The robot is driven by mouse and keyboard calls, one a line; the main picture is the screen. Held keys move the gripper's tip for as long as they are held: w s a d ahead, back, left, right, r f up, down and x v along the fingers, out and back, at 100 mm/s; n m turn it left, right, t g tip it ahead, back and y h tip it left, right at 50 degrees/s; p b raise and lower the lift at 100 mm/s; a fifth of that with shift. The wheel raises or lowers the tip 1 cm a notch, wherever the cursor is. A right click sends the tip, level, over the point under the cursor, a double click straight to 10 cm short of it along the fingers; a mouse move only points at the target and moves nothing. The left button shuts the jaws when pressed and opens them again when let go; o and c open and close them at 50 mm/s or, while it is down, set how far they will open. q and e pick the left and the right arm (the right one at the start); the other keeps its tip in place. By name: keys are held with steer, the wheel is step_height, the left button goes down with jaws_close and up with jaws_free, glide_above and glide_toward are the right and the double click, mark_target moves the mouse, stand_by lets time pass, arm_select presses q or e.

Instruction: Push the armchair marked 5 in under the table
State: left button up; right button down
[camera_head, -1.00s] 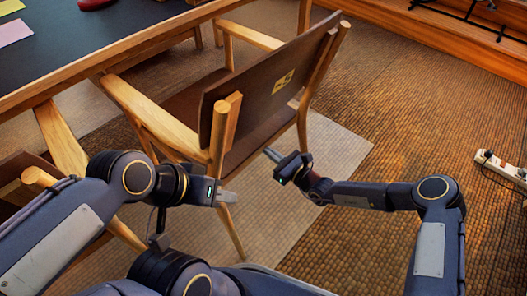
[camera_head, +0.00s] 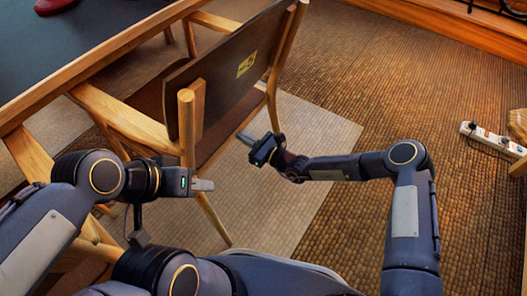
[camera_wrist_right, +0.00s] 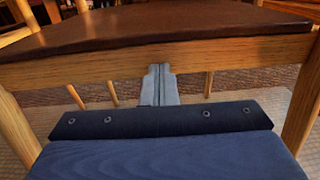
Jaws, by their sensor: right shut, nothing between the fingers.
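The armchair (camera_head: 225,80) has a wooden frame and a dark brown back with a yellow label (camera_head: 246,64); its mark is too small to read. It stands upright at the dark-topped table (camera_head: 60,85), its front at the table edge. My left gripper (camera_head: 203,185) is by the near rear post; the view does not show its finger gap. My right gripper (camera_head: 245,138) is shut and empty behind the chair, below the back. In the right wrist view its fingertips (camera_wrist_right: 160,72) overlap the wooden seat rail (camera_wrist_right: 230,52); contact is unclear.
A white power strip (camera_head: 492,138) with plugs lies on the floor at the right. Another wooden piece (camera_head: 518,128) stands at the right edge. A red object (camera_head: 52,5) is on the table.

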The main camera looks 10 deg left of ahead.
steer(key=p+v, duration=0.4)
steer(key=v, duration=0.6)
steer(key=shift+p, duration=0.35)
steer(key=shift+d, duration=0.1)
